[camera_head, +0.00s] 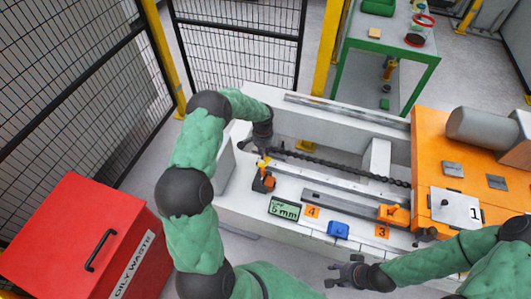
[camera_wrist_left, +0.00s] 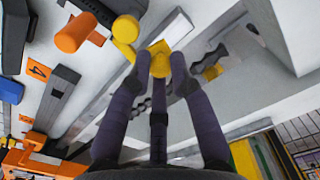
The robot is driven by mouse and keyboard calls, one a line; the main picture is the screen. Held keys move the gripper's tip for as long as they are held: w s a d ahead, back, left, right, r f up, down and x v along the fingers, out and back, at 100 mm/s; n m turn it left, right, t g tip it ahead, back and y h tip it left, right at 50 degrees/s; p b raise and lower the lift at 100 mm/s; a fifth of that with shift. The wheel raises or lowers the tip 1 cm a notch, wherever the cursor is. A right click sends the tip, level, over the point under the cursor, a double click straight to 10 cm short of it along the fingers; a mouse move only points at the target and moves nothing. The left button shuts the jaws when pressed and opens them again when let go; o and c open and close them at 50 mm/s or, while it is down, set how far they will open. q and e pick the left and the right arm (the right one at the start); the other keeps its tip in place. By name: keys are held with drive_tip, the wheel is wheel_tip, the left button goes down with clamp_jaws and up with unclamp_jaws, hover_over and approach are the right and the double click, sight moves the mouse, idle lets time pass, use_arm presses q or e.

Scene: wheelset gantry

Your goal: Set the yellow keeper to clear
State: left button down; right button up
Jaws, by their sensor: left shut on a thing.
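The yellow keeper (camera_head: 263,162) shows as a small yellow piece above an orange and black fitting at the left end of the white gantry bed. In the left wrist view, the keeper (camera_wrist_left: 126,29) has a round yellow knob and a yellow end between my fingertips. My left gripper (camera_wrist_left: 160,62) is shut on that yellow end; it also shows at the keeper in the head view (camera_head: 263,150). Its fingers partly hide the keeper. My right gripper (camera_head: 340,275) is open and empty in front of the bed.
An orange fitting (camera_wrist_left: 75,33) sits close beside the keeper. A dark chain-like shaft (camera_head: 340,166) runs along the bed. A "5 mm" display (camera_head: 284,208), blue block (camera_head: 338,230) and orange clamp (camera_head: 393,214) lie along the front. A red oily waste bin (camera_head: 75,240) stands left.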

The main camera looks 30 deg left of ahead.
use_arm(q)
drive_tip(key=n, duration=0.1)
drive_tip(key=s+n, duration=0.1)
drive_tip(key=n, duration=0.1)
drive_tip(key=shift+a+f, duration=0.2)
drive_tip(key=shift+a, duration=0.2)
drive_tip(key=shift+s+a+n, duration=0.1)
drive_tip(key=shift+s+n, duration=0.05)
drive_tip(key=shift+n, duration=0.5)
drive_tip(key=shift+s+a+n, duration=0.1)
drive_tip(key=shift+s+n, duration=0.05)
drive_tip(key=shift+n, duration=0.5)
drive_tip(key=shift+f, duration=0.1)
drive_tip(key=c, duration=1.1)
unclamp_jaws()
drive_tip(key=shift+d, duration=0.1)
drive_tip(key=shift+r, duration=0.2)
drive_tip(key=shift+w, duration=0.1)
drive_tip(key=shift+r, duration=0.1)
